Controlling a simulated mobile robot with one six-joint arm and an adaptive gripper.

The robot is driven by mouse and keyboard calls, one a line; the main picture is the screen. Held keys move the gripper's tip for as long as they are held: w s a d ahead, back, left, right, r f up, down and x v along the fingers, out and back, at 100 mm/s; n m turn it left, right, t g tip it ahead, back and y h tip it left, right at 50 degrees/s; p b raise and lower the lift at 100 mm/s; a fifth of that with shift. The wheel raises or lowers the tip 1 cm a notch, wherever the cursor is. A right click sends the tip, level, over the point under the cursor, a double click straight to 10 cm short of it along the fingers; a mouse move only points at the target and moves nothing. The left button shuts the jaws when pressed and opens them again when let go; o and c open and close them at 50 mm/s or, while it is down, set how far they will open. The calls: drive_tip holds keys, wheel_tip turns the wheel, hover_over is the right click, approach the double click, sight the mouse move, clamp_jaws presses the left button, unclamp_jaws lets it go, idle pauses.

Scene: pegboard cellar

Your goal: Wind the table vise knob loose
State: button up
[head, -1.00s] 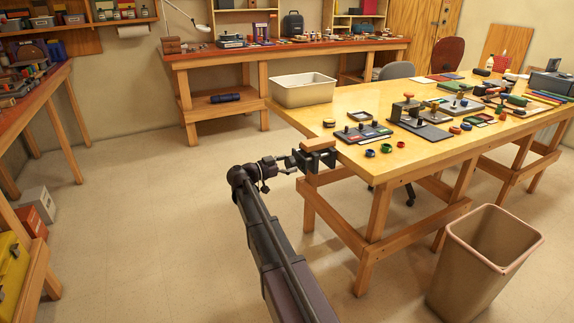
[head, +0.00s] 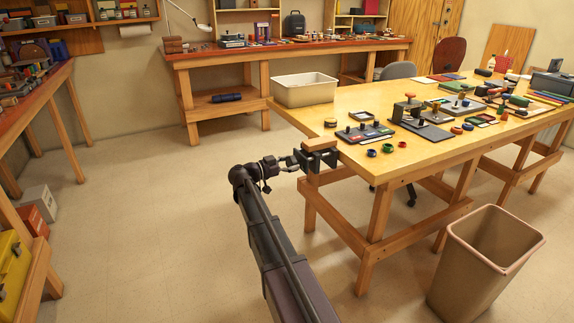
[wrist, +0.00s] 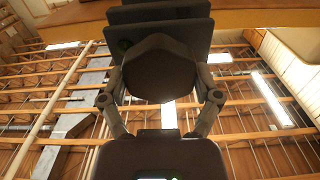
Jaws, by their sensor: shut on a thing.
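The table vise (head: 318,158) is clamped at the near left corner of the wooden table (head: 372,100), with a pale wooden strip on top. Its dark, faceted knob (wrist: 160,68) fills the upper middle of the wrist view, with flat dark vise plates behind it. My gripper (head: 288,164) reaches in from the left, beside the table edge. In the wrist view its two fingers (wrist: 161,92) are shut on the knob, one on each side. The knob is too small in the head view to read its turn, and its screw is hidden in the wrist view.
A beige bin (head: 485,265) stands on the floor at the lower right. A cream tub (head: 304,92) sits on the table's far left corner. Stamps and small coloured pots (head: 380,149) lie near the vise. The floor left of my arm is clear.

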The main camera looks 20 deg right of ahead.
drive_tip(key=shift+d, duration=0.15)
drive_tip(key=n, duration=0.5)
drive_tip(key=shift+w+n, duration=0.1)
drive_tip(key=shift+n, duration=0.2)
drive_tip(key=n, duration=0.6)
drive_tip(key=shift+f, duration=0.15)
drive_tip(key=n, duration=0.6)
drive_tip(key=shift+f+n, duration=0.15)
drive_tip(key=shift+n, duration=0.25)
drive_tip(key=n, duration=0.5)
drive_tip(key=shift+f+n+b, duration=0.1)
drive_tip(key=shift+n+b, duration=0.25)
drive_tip(key=shift+n, duration=0.05)
